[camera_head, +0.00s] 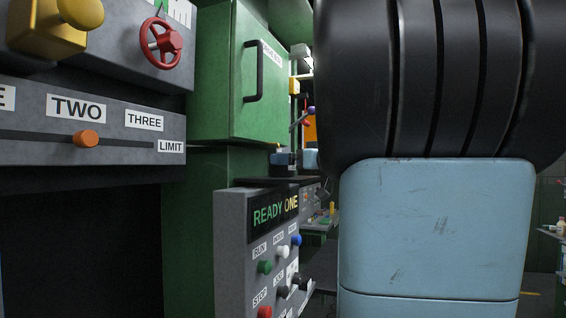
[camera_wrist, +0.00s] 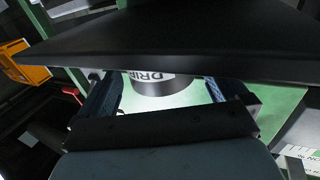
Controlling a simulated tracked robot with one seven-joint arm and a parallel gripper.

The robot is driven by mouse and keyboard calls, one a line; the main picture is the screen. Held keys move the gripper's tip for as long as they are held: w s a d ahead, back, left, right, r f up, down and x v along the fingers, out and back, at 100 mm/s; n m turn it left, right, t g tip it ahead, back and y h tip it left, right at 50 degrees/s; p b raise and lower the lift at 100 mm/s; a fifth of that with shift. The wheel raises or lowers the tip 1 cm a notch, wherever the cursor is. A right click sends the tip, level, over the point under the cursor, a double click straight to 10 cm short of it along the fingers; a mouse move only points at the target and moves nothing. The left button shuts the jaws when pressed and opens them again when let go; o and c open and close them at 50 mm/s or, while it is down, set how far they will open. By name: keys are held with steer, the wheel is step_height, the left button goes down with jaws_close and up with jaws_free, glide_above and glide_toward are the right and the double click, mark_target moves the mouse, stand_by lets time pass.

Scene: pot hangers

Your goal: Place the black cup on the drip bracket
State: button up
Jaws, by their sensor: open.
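In the wrist view, my gripper (camera_wrist: 163,92) is open, its two fingers apart on either side of a dark round thing (camera_wrist: 152,88) with a white label reading "DRIP". This may be the black cup; only its lower part shows, and its top is hidden behind a black slab. I cannot tell whether either finger touches it. A green surface lies behind it. I cannot make out the drip bracket for certain in either view. In the head view, my own arm fills the right side, and neither the gripper nor a black cup shows.
The black slab (camera_wrist: 190,40) crosses the wrist view close above my fingers. An orange box (camera_wrist: 28,66) is at its left. The head view shows a green cabinet (camera_head: 215,80), a grey panel with a red wheel (camera_head: 160,43), and a "READY ONE" button panel (camera_head: 232,245).

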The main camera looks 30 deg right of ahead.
steer(key=v, duration=0.8)
steer(key=shift+s, duration=0.25)
steer(key=shift+w+d, duration=0.1)
stand_by(0.5)
stand_by(1.2)
